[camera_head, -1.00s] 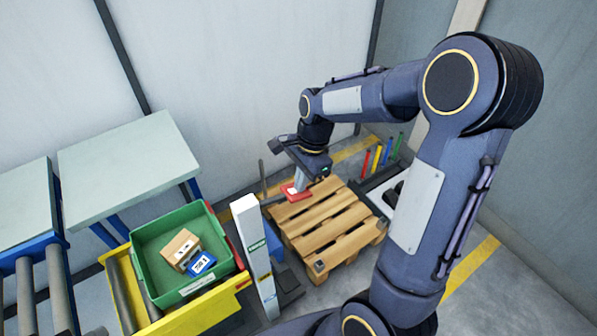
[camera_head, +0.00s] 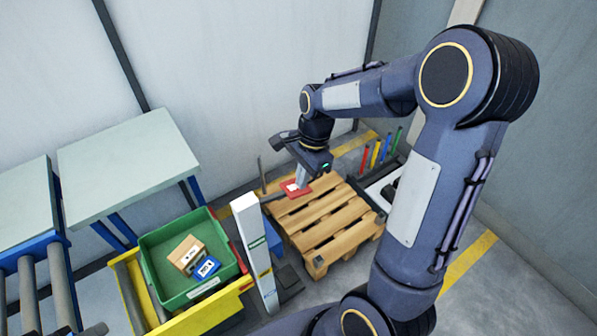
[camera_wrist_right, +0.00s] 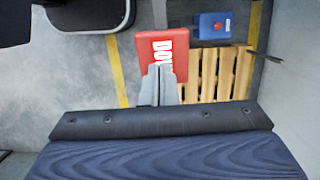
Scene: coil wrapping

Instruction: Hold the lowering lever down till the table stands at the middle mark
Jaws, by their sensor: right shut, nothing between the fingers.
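The red lever plate (camera_head: 293,189), with white lettering, is at the far edge of the pallet in the head view; it also shows in the right wrist view (camera_wrist_right: 176,42). My right gripper (camera_head: 303,184) is shut and empty, its fingertips down at the plate. In the right wrist view its fingers (camera_wrist_right: 160,84) overlap the plate's lower part; exact contact is hard to tell. The yellow-edged roller table (camera_head: 207,317) carries a green tote and stands beside a white post (camera_head: 248,235) with green, yellow and blue marks. My left gripper is not in view.
The green tote (camera_head: 158,285) holds a brown box (camera_head: 185,252) and a blue box (camera_head: 206,268). A wooden pallet (camera_head: 325,222) lies right of the post. A blue box with a red button (camera_wrist_right: 214,26) is near the plate. A grey-topped table (camera_head: 125,158) stands behind.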

